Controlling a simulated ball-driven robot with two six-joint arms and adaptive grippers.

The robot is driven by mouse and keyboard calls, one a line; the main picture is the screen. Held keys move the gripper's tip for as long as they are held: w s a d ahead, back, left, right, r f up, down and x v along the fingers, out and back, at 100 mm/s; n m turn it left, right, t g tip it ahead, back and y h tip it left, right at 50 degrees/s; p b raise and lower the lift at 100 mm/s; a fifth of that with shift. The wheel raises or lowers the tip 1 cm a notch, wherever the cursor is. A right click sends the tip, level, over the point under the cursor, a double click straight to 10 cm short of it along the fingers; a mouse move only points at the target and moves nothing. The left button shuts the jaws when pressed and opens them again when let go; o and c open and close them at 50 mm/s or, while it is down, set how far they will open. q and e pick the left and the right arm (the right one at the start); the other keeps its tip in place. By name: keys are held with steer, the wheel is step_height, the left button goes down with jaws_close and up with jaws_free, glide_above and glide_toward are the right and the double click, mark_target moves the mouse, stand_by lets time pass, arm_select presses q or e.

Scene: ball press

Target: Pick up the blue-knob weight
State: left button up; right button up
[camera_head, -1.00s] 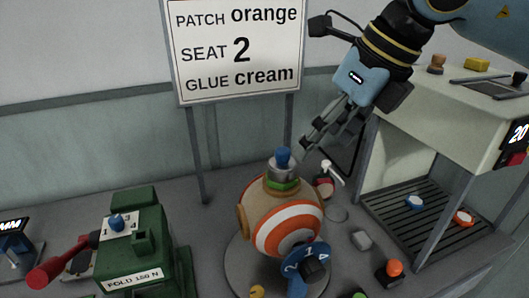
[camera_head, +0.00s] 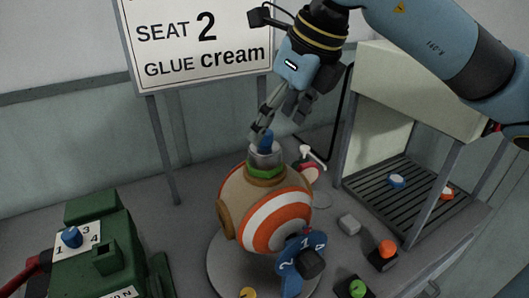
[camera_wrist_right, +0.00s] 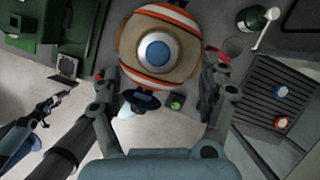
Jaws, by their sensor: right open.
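The blue-knob weight (camera_head: 265,153), a grey metal cylinder with a blue knob, sits upright on a green ring (camera_head: 266,171) on top of the orange-and-white striped ball (camera_head: 270,218). From above, the right wrist view shows the blue knob (camera_wrist_right: 157,53) centred on its silver disc. My right gripper (camera_head: 267,127) is open, its fingers pointing down just above and around the knob; contact cannot be told. In the right wrist view its fingers (camera_wrist_right: 160,70) are spread either side of the ball. My left gripper (camera_wrist_right: 58,107) is at the left of that view, its opening unclear.
A green press (camera_head: 95,250) stands at the left. A slatted rack (camera_head: 415,208) under a pale shelf (camera_head: 415,90) holds a blue and an orange piece at the right. A sign (camera_head: 200,45) stands behind.

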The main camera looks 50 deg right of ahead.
mark_target(268, 132)
steer(key=shift+w+f, duration=0.1)
steer(key=shift+f, duration=0.05)
steer(key=shift+w+a+f, duration=0.1)
steer(key=shift+w+f, duration=0.15)
steer(key=shift+f, duration=0.05)
steer(key=p+x, duration=0.1)
steer(key=x, duration=0.2)
steer(key=shift+w+a, duration=0.1)
steer(key=shift+w, duration=0.05)
arm_select(q)
steer(key=shift+s+r, duration=0.35)
steer(key=shift+r, duration=0.25)
arm_select(e)
steer(key=shift+w+f, duration=0.15)
steer(key=shift+f, duration=0.3)
steer(key=c, duration=1.6)
arm_select(q)
steer(key=shift+w, duration=0.2)
arm_select(e)
jaws_close()
steer(key=shift+r, duration=0.1)
